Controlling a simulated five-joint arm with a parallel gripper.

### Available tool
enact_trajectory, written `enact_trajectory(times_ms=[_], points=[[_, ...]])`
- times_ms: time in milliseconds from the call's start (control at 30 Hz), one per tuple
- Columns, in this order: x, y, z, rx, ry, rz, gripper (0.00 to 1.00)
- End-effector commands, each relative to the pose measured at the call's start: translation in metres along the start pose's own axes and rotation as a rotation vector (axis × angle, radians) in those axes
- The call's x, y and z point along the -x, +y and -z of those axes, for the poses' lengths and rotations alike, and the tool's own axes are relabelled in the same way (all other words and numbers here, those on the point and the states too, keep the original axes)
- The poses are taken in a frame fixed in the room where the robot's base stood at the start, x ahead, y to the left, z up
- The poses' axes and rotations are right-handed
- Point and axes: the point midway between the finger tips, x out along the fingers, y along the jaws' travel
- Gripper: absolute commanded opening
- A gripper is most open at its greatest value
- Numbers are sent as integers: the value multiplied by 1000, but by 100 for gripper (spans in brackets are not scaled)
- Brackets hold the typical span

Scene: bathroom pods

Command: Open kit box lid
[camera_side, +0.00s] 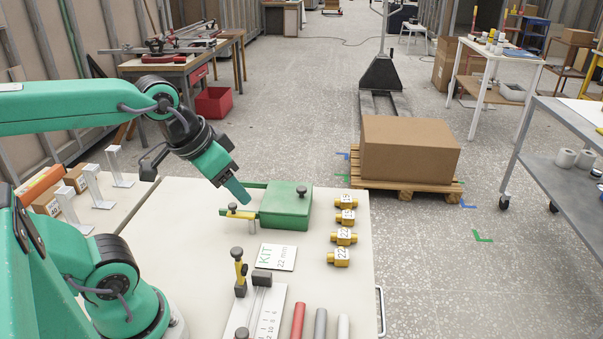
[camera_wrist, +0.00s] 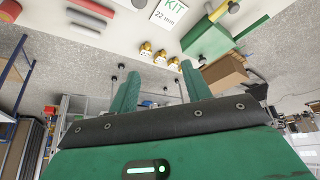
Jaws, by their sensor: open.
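The green kit box (camera_side: 286,209) stands near the back edge of the pale table, and its top looks shut. A dark knob (camera_side: 301,190) sits at the top's right corner. My gripper (camera_side: 240,195) points down just left of the box, apart from it as far as I can tell. In the wrist view my gripper's two green fingers (camera_wrist: 160,88) are spread with nothing between them. The box (camera_wrist: 207,38) shows there at upper right, beyond the right finger.
A yellow piece with a dark knob (camera_side: 240,213) lies by the box's left side. Several brass fittings (camera_side: 344,237) line the table's right. A KIT 22 mm card (camera_side: 277,257) lies in front. Coloured tubes (camera_side: 298,320) are at the front edge.

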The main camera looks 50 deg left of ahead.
Motion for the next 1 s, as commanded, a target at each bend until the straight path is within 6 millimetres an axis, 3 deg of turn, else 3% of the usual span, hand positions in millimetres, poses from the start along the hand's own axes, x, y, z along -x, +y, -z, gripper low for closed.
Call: enact_trajectory(times_ms=[467,767,1000], points=[[-19,-21,71,82,-129,29,48],[-50,-42,117,143,-220,46,48],[-85,-62,147,192,-292,58,48]])
